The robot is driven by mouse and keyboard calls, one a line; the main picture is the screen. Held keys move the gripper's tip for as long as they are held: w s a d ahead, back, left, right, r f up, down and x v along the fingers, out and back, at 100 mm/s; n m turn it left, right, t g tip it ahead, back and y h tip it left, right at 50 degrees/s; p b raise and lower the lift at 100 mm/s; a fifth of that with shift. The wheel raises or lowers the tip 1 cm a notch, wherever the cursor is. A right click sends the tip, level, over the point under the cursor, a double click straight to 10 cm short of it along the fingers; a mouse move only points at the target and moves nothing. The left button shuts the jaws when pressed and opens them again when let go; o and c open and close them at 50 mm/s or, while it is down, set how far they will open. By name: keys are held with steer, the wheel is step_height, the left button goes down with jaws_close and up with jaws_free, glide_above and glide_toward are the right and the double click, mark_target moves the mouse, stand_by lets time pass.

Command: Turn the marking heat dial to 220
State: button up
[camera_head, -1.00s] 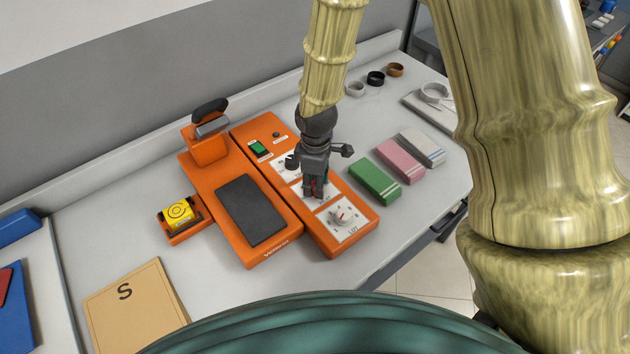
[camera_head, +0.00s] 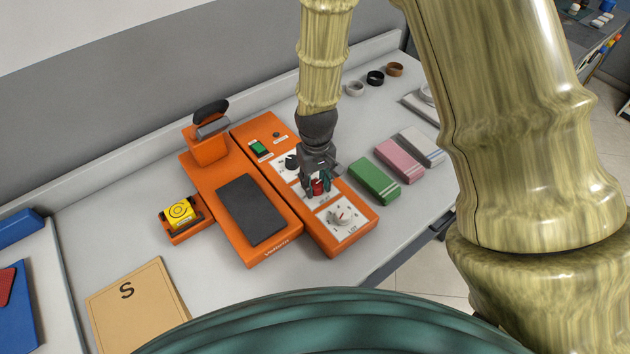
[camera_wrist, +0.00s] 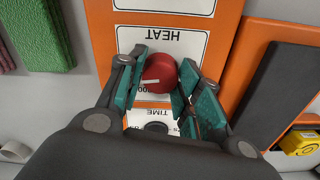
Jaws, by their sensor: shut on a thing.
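The orange marking machine's control panel (camera_head: 362,218) carries a column of dials on white plates. In the wrist view the red heat dial (camera_wrist: 160,73) sits between my fingers, on a plate labelled HEAT (camera_wrist: 163,44) that appears upside down. A pale pointer line shows on the dial; most of the scale is hidden by my fingers. My gripper (camera_wrist: 160,92) is shut on the red dial, with a teal pad on each side. In the head view my gripper (camera_head: 318,187) reaches down onto the dial. The TIME plate (camera_wrist: 160,115) lies nearer my palm, its dark dial partly hidden.
The LOT dial (camera_head: 341,217) and a green switch (camera_head: 259,148) are on the same panel. A dark press pad (camera_head: 252,210) is beside it. Green (camera_head: 374,181), pink (camera_head: 399,161) and white blocks lie to the right. A tan S board (camera_head: 137,305) lies at front left.

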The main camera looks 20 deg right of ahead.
mark_target(316, 185)
steer(key=shift+s+f+m, duration=0.15)
steer(key=shift+s+m, duration=0.05)
steer(key=shift+m, duration=0.7)
steer(key=o, duration=1)
steer(key=shift+o, duration=0.2)
steer(key=shift+w, duration=0.1)
steer(key=shift+r, duration=0.2)
steer(key=shift+w+r, duration=0.15)
steer(key=shift+r, duration=0.45)
step_height(316, 185, up, 11)
steer(key=shift+f, duration=0.2)
